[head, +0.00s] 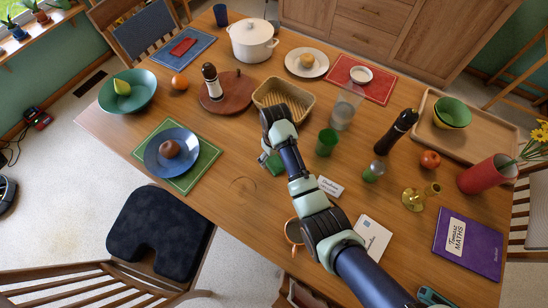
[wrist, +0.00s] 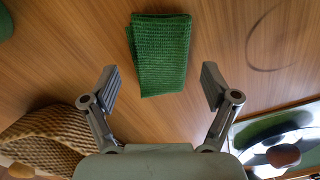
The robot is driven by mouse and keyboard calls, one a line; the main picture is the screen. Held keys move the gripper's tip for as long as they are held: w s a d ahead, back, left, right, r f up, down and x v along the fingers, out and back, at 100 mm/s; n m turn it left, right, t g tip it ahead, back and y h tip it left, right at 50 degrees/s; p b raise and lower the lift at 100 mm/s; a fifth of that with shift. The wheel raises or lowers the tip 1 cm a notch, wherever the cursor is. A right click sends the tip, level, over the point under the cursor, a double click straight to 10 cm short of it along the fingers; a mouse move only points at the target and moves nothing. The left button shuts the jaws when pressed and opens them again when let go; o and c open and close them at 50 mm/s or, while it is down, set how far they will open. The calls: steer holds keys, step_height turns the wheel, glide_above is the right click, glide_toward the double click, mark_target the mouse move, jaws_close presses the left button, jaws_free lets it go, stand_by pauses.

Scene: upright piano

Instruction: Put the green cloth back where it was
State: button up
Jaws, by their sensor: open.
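The green cloth (wrist: 161,50) is a folded, coarsely woven rectangle lying flat on the bare wooden table in the wrist view. My gripper (wrist: 159,78) is open there, with one finger to each side and the cloth ahead between and beyond the fingertips. Nothing is held between the fingers. In the head view a bit of green shows beside the end of my arm, left of the green cup (head: 326,142); my arm hides much of that spot. I cannot tell the height of my gripper over the cloth.
A woven basket (head: 284,97) stands close behind my gripper. A blue plate (head: 158,154) on a green placemat (head: 207,158) lies to the left. A faint ring mark (head: 243,184) is on the table. A pepper mill (head: 396,132) and a glass (head: 343,108) stand right of my arm.

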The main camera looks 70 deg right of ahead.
mark_target(275, 159)
step_height(275, 159, up, 10)
steer(key=p, duration=0.2)
steer(key=shift+d, duration=0.1)
stand_by(0.5)
